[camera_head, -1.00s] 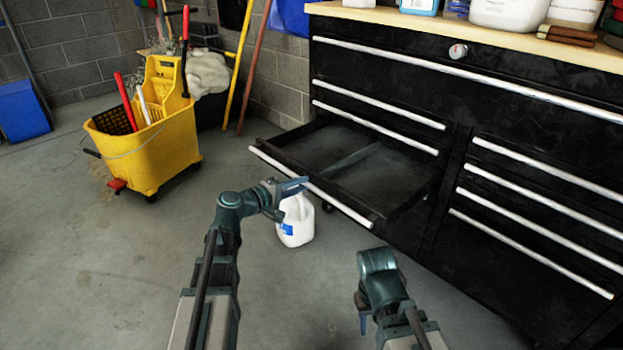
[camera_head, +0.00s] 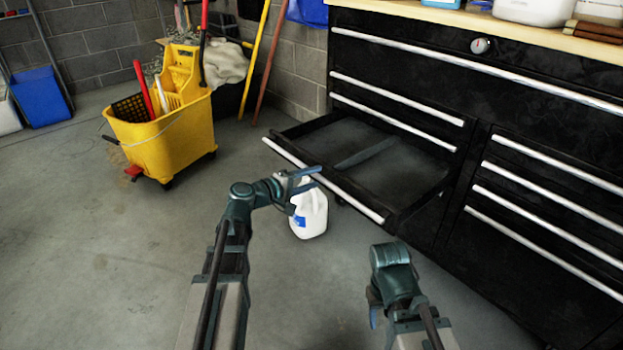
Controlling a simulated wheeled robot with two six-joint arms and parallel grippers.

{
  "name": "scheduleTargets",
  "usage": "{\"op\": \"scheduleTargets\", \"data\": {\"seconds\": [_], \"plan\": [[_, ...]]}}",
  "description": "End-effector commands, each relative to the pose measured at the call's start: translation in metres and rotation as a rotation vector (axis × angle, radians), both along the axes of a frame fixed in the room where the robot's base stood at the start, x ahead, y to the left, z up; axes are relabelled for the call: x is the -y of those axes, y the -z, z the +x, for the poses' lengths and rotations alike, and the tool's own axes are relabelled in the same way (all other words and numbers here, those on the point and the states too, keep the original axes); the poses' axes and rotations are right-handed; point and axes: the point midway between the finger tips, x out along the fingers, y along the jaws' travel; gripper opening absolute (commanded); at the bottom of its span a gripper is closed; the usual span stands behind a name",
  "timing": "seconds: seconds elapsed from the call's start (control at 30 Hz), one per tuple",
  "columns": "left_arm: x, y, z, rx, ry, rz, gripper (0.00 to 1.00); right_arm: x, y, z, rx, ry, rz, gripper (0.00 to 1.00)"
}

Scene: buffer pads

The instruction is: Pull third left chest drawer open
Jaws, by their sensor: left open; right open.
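The black chest (camera_head: 345,55) stands at the right. Its third left drawer (camera_head: 425,172) is pulled out and looks empty, with a thin divider inside. The drawer's silver front handle (camera_head: 355,202) runs along its near edge. My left gripper (camera_head: 306,181) is open at the middle of this handle and overlaps it in the picture; I cannot tell whether they touch. My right gripper (camera_head: 374,314) is open, low and in front of the chest, apart from the drawer. Its fingers are mostly hidden behind its wrist.
A white jug (camera_head: 311,218) stands on the floor below the drawer front, behind my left gripper. A yellow mop bucket (camera_head: 172,141) stands at the left. The other chest drawers, including the right column (camera_head: 550,198), are shut. The grey floor between bucket and arms is clear.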

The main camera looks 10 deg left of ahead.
Motion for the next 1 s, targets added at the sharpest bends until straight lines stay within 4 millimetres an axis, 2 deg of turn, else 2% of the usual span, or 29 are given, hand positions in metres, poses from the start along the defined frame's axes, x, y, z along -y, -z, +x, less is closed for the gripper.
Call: {"op": "scheduleTargets", "data": {"seconds": [0.17, 0.6, 0.8, 1.0], "plan": [[-0.01, -0.005, -0.016, 0.0, -0.002, 0.0, 0.51, 0.0, -0.005, 0.0, 0.0, 0.0, 0.0, 0.5], [-0.063, -0.023, -0.088, 0.0, -0.003, 0.0, 0.51, 0.0, -0.023, 0.0, -0.002, 0.0, -0.001, 0.5], [-0.076, -0.026, -0.104, 0.0, -0.002, 0.0, 0.51, 0.0, -0.026, 0.0, -0.002, 0.0, -0.001, 0.5], [-0.08, -0.027, -0.11, 0.0, -0.001, 0.0, 0.51, 0.0, -0.027, 0.0, -0.002, 0.0, -0.001, 0.5]]}}
